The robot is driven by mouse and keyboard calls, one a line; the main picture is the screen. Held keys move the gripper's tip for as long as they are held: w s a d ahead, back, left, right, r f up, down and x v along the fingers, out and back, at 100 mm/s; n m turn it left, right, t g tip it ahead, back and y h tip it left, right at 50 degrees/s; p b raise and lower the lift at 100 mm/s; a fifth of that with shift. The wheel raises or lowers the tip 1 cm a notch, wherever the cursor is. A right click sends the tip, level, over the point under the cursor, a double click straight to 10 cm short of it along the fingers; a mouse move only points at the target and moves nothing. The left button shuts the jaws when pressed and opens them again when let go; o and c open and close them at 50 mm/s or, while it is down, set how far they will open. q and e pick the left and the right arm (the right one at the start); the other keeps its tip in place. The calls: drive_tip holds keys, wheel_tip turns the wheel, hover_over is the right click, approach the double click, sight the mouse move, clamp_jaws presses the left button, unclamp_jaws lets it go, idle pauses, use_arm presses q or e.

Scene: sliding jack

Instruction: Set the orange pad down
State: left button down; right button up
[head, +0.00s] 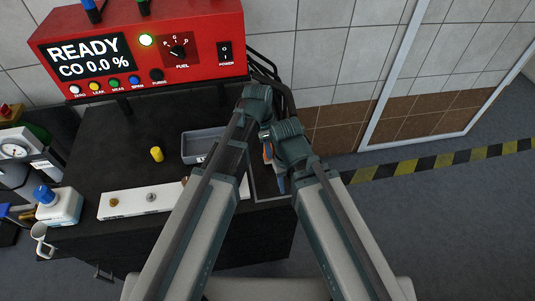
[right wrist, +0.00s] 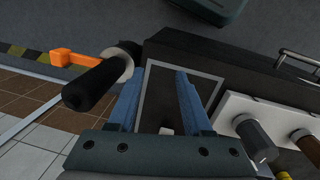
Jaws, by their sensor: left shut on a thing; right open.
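A small orange piece, which I take for the orange pad (head: 267,152), shows between my two hands in the head view, mostly covered. My left gripper (head: 264,128) is shut on it over the right end of the black cart top; its fingertips are largely hidden. In the right wrist view an orange block (right wrist: 75,58) shows at the left, near a black cylinder (right wrist: 95,85) with a grey collar. My right gripper (right wrist: 158,82) is open, with nothing gripped between its blue fingers. It is close beside the left one, above a pale square outline (right wrist: 150,72) on the black surface.
A red analyser (head: 140,50) stands at the back of the black cart (head: 105,165). A grey tray (head: 200,145), a yellow cylinder (head: 156,154) and a white strip with fittings (head: 130,203) are left of my arms. A blue-capped bottle (head: 60,207) is at the left edge.

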use_arm(q)
drive_tip(key=shift+f, duration=0.7)
use_arm(e)
drive_tip(key=shift+f, duration=0.7)
use_arm(q)
drive_tip(key=shift+f+b, duration=0.25)
drive_tip(key=shift+b, duration=0.15)
use_arm(e)
drive_tip(key=shift+f, duration=0.25)
use_arm(q)
drive_tip(key=c, duration=0.5)
unclamp_jaws()
drive_tip(key=shift+r, duration=0.1)
use_arm(e)
drive_tip(key=shift+r, duration=0.1)
use_arm(q)
drive_tip(key=shift+r, duration=0.15)
use_arm(e)
drive_tip(key=shift+r, duration=0.15)
